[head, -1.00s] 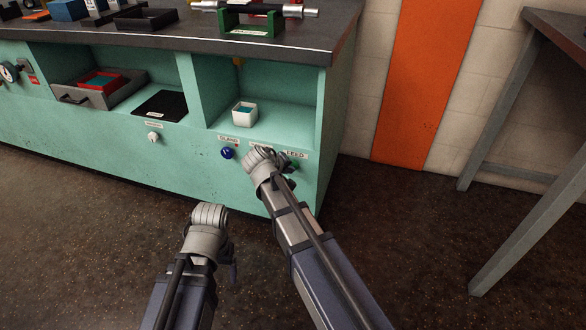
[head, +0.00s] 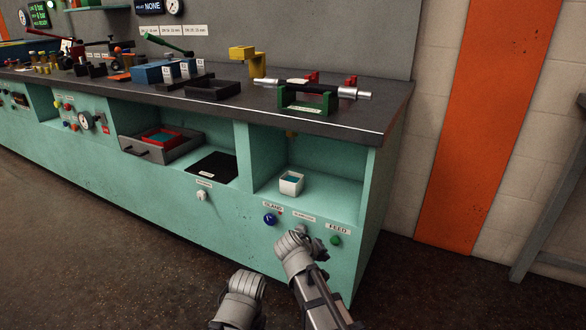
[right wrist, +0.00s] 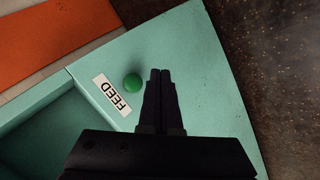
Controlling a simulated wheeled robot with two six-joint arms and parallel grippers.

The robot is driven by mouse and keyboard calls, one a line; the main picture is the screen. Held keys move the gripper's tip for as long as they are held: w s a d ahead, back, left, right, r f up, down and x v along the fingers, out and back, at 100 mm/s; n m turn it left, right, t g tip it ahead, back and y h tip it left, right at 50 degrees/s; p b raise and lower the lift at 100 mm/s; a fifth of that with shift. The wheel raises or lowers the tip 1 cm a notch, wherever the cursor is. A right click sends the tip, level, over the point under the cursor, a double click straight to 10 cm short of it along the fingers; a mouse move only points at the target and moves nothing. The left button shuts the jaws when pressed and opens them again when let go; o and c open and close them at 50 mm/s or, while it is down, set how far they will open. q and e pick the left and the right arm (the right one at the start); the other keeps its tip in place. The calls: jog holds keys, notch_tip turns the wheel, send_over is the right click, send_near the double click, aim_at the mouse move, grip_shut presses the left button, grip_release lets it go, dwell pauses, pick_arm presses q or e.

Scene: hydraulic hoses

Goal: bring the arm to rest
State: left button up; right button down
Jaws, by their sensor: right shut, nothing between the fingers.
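My right arm reaches up to the front panel of the green bench, and its gripper (head: 295,246) is just below the small middle label, between the blue button and the green button. In the right wrist view the two dark fingers (right wrist: 160,78) are together and empty. They point past the green FEED button (right wrist: 132,81), which is beside them and looks untouched. The same green button (head: 336,240) shows uncovered in the head view. My left arm's end (head: 242,288) is lower, in front of the bench over the floor; its fingers cannot be made out.
The green bench (head: 130,168) has a dark top carrying a green stand (head: 307,100) with a hose, and several tools. A white box (head: 291,183) sits in the right cubby. A blue button (head: 270,219) is left of my right gripper. Dark floor (head: 420,300) lies open at right.

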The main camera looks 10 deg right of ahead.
jog(key=s+a+r+g+y+p, duration=0.3)
jog(key=s+a+p, duration=0.25)
jog(key=s, duration=0.55)
jog(key=s+a+r+g+y+p, duration=0.25)
jog(key=s+a+p, duration=0.3)
jog(key=s, duration=0.55)
notch_tip(320, 180, up, 35)
jog(key=p, duration=3.5)
jog(key=shift+w+r+n+g, duration=0.15)
jog(key=shift+w+n+g, duration=0.15)
jog(key=shift+g, duration=0.15)
